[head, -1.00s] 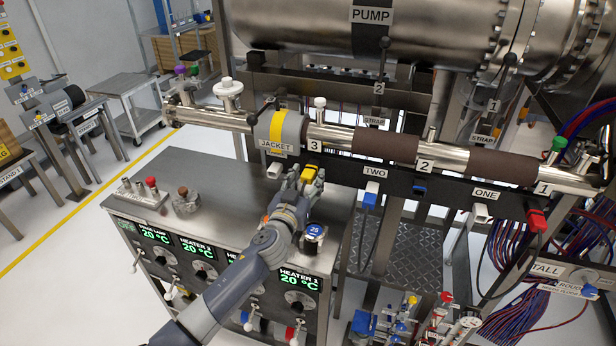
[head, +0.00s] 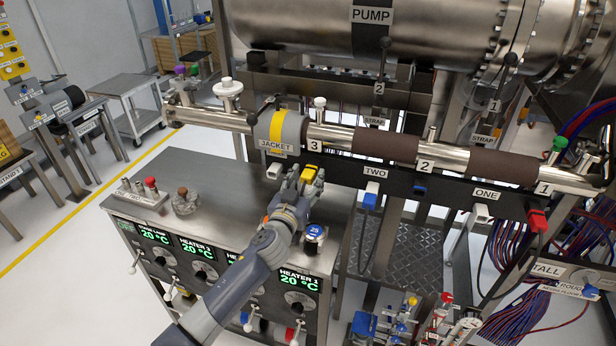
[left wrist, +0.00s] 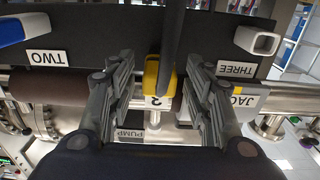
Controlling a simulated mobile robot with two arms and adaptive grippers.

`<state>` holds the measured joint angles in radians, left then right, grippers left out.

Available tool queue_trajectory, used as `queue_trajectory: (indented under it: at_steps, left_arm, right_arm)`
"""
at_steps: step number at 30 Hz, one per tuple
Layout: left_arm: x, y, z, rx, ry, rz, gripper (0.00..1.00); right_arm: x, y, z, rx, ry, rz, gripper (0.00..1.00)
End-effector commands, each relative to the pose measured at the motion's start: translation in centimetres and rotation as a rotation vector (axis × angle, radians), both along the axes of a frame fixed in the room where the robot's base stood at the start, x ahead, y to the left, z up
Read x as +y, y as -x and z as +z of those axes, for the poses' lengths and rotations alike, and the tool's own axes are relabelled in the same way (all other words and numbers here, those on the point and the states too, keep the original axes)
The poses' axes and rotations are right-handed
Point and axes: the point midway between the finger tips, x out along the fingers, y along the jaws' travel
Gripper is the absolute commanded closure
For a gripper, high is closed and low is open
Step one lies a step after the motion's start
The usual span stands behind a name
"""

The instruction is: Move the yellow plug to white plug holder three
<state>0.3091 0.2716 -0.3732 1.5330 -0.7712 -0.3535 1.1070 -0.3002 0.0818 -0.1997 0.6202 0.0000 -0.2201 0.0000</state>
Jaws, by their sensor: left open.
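The yellow plug (head: 310,171) sits at the black bar below the pipe in the head view, with a dark cable on it in the left wrist view (left wrist: 152,80). My left gripper (head: 303,182) is at the plug. In the left wrist view my left gripper's fingers (left wrist: 156,85) stand apart, one on each side of the plug, with visible gaps. The white plug holder three (head: 273,171) is on the bar left of the plug. It shows empty beside the THREE label in the left wrist view (left wrist: 263,43). My right gripper is not in view.
A blue plug (head: 370,200) hangs at the white holder (head: 372,187) by the TWO label. A white holder (head: 482,212) and a red plug (head: 537,218) are near ONE. The heater cabinet top (head: 235,207) lies below my left arm; the jacketed pipe (head: 335,136) runs above the bar.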

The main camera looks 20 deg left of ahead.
Motion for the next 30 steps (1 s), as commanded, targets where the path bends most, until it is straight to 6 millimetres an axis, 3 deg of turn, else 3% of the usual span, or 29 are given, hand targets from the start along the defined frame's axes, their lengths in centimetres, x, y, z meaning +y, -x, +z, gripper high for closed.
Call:
queue_trajectory:
  at_steps: [6,12,30]
  left_arm:
    - [0.0,0.0,0.0,0.000,0.000,-0.001,0.53]
    - [0.0,0.0,0.0,0.000,0.000,-0.001,0.99]
    - [0.0,1.6,-0.1,0.001,0.001,-0.001,1.00]
  right_arm:
    - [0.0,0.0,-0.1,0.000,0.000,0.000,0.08]
    - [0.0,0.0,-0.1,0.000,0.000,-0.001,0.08]
    - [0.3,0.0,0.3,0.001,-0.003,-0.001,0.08]
